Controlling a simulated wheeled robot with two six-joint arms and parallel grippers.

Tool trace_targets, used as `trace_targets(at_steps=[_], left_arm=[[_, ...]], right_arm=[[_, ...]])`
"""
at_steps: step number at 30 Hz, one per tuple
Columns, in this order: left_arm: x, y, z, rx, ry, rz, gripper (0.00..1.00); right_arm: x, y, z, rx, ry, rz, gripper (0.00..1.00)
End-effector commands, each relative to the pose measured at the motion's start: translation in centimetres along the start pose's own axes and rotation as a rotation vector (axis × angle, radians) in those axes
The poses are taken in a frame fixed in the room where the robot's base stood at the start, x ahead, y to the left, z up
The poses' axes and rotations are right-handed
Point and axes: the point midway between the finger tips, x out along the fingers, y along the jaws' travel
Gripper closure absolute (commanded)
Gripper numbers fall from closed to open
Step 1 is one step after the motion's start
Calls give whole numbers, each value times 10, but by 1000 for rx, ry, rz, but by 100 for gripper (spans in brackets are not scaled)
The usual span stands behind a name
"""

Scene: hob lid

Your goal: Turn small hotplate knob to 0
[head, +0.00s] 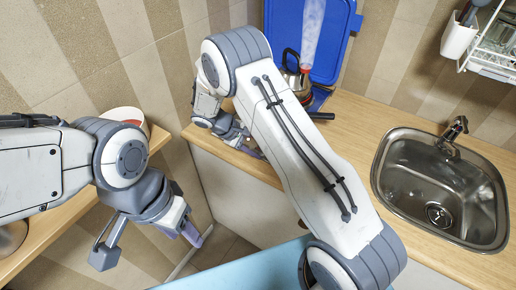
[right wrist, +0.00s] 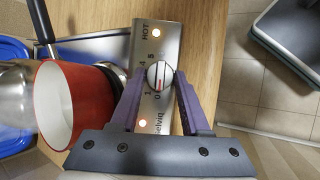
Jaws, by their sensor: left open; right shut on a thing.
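The small knob (right wrist: 160,75), round and pale with a red line, sits on the metal hob panel (right wrist: 166,52) in the right wrist view. Printed numbers surround it; I cannot tell exactly which one the line points to. The fingers of my right gripper (right wrist: 160,82) are shut on the knob from both sides. In the head view the right gripper (head: 245,143) is at the counter's front edge, partly hidden by its own arm. My left gripper (head: 148,246) is open and empty in the lower left, away from the hob.
Orange lights glow near both panel ends. A red pot (right wrist: 78,105) stands close left of the right gripper. A blue raised lid (head: 345,30) and a metal kettle (head: 291,62) are behind the right arm. A sink (head: 440,190) is at right; the counter before it is clear.

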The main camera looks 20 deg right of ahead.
Motion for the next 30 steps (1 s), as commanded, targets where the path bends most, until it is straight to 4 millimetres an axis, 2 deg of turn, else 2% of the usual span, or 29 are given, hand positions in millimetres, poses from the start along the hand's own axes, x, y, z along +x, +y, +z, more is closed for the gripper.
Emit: trace_targets(at_steps=[10, 11, 12, 13, 23, 26, 30], left_arm=[[0, 0, 0, 0, 0, 0, 50], [0, 0, 0, 0, 0, 0, 50], [0, 0, 0, 0, 0, 0, 50], [0, 0, 0, 0, 0, 0, 50], [1, 0, 0, 0, 0, 0, 50], [4, 0, 0, 0, 0, 0, 50], [12, -1, 1, 0, 0, 0, 50]], right_arm=[[-1, 1, -1, -3, 4, 4, 100], [-1, 1, -1, -3, 4, 3, 46], [-1, 1, -1, -3, 3, 3, 31], [-1, 1, -1, -3, 3, 3, 25], [-2, 0, 0, -2, 1, 2, 25], [-9, 0, -1, -2, 3, 3, 25], [-33, -1, -2, -1, 7, 3, 25]])
